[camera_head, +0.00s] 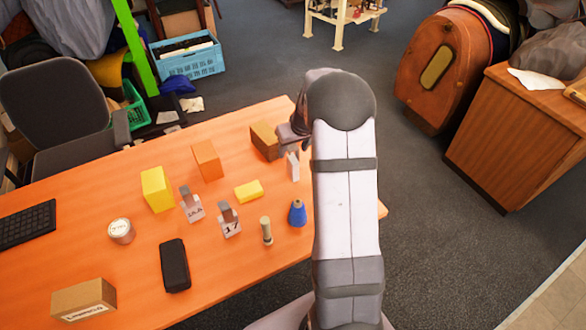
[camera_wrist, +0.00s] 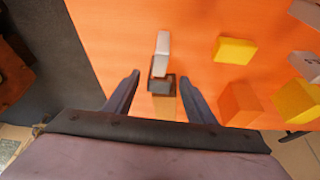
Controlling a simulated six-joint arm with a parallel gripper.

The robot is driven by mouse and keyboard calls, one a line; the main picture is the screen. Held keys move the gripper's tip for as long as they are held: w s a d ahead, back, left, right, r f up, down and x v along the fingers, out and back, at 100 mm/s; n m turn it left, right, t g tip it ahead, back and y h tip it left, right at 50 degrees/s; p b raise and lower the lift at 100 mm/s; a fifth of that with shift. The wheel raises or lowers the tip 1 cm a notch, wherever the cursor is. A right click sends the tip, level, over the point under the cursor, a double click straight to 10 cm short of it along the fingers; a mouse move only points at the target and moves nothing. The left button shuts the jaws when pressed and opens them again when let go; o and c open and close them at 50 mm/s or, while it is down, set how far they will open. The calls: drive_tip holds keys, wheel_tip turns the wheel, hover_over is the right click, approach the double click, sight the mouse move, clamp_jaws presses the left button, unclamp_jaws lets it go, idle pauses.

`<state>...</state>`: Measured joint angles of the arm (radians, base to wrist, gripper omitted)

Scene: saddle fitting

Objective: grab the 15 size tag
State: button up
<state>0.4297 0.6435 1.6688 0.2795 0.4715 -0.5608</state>
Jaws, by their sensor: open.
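Three size tags stand on the orange table. One tag reads 17 (camera_head: 231,230). Another tag (camera_head: 195,212) to its left has small print that I cannot read surely. A third, whitish tag (camera_head: 293,168) stands by my gripper at the table's right side; its number does not show. In the wrist view this third tag (camera_wrist: 162,55) has a grey upright part and a dark part at its near end. My gripper (camera_wrist: 161,80) is open, with a finger on either side of that near end, apart from it. In the head view my gripper (camera_head: 290,140) is partly hidden by my arm.
A brown box (camera_head: 264,141) is close to my gripper. An orange block (camera_head: 207,160), a yellow block (camera_head: 157,189) and a flat yellow block (camera_head: 249,190) stand left of it. The table's right edge is close.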

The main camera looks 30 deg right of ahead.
sight(291, 155)
drive_tip(key=shift+w+f, duration=0.15)
drive_tip(key=shift+f, duration=0.2)
drive_tip(key=shift+f, duration=0.1)
drive_tip(key=shift+w+p+x, duration=0.2)
drive_tip(key=shift+p+x, duration=1.05)
drive_tip(key=shift+x, duration=1.25)
drive_tip(key=shift+d, duration=0.1)
clamp_jaws()
